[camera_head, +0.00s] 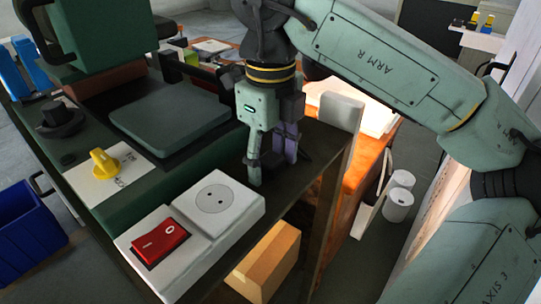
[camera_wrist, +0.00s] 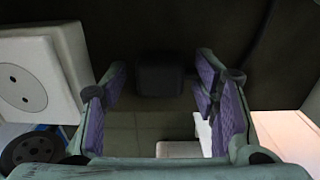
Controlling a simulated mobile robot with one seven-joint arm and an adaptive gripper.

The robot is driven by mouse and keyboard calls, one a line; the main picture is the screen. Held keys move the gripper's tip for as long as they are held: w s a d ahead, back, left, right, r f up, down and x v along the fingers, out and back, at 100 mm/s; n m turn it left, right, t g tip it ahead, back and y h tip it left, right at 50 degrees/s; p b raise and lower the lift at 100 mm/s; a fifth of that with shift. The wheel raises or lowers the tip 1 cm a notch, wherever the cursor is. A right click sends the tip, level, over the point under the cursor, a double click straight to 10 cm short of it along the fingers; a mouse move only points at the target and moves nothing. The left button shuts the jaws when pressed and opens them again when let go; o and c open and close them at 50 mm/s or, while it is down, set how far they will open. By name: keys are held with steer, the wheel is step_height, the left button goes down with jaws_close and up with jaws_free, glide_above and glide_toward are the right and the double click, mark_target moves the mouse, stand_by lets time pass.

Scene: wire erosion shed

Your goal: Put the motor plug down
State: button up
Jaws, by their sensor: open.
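My gripper (camera_head: 273,164) points down over the right end of the dark bench top, just behind the white socket box (camera_head: 240,207). Its purple-padded fingers stand wide apart in the wrist view (camera_wrist: 160,78). A small dark block (camera_wrist: 160,74), which seems to be the motor plug, sits between and beyond the fingertips on the dark surface. I see gaps on both sides of it. In the head view the fingers mostly hide that spot. The socket box, with its round outlet, also shows at the left of the wrist view (camera_wrist: 58,62), apart from the block.
A red rocker switch (camera_head: 160,243) sits in front of the socket. A yellow knob (camera_head: 104,163) and a green machine table (camera_head: 170,122) lie to the left. A grey upright panel (camera_head: 341,110) stands close right of my gripper. The bench's right edge is near.

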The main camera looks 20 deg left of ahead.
mark_target(271, 158)
step_height(271, 158, up, 13)
steer(key=p, duration=0.1)
stand_by(0.3)
steer(key=shift+r, duration=0.1)
